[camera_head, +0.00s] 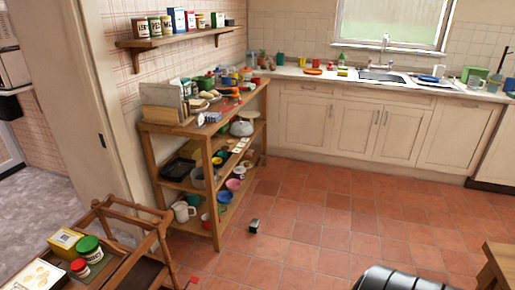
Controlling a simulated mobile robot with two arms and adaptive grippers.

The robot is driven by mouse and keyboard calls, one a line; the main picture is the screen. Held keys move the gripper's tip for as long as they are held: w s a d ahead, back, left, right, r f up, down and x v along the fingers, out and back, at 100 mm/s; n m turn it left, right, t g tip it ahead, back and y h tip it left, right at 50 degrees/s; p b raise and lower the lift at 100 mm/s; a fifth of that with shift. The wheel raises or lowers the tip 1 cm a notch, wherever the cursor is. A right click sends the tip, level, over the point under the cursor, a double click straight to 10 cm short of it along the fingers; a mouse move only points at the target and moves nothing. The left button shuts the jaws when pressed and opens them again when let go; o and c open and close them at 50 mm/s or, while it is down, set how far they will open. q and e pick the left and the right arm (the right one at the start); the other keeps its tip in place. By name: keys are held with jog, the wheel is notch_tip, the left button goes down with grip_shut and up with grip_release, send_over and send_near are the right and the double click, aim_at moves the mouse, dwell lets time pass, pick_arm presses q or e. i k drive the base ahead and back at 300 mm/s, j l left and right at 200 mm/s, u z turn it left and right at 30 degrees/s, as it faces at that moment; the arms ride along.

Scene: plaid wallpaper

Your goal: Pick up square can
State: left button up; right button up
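I cannot tell for sure which thing is the square can. A small dark boxy object with a light top (254,226) sits alone on the tiled floor, to the right of the wooden shelf unit. A yellow square-sided container (65,242) with a pale label stands on the wooden cart at lower left. A blue and white box-shaped container (177,20) stands on the wall shelf among jars. Neither gripper shows in the head view.
The wooden shelf unit (216,222) is crowded with dishes and food items. Green- and red-lidded jars (89,249) stand near the yellow container. A counter with a sink (380,76) runs along the back. Wooden furniture (497,262) edges in at lower right. The middle floor is mostly clear.

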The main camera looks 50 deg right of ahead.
aim_at(255, 224)
jog(key=z, duration=1.55)
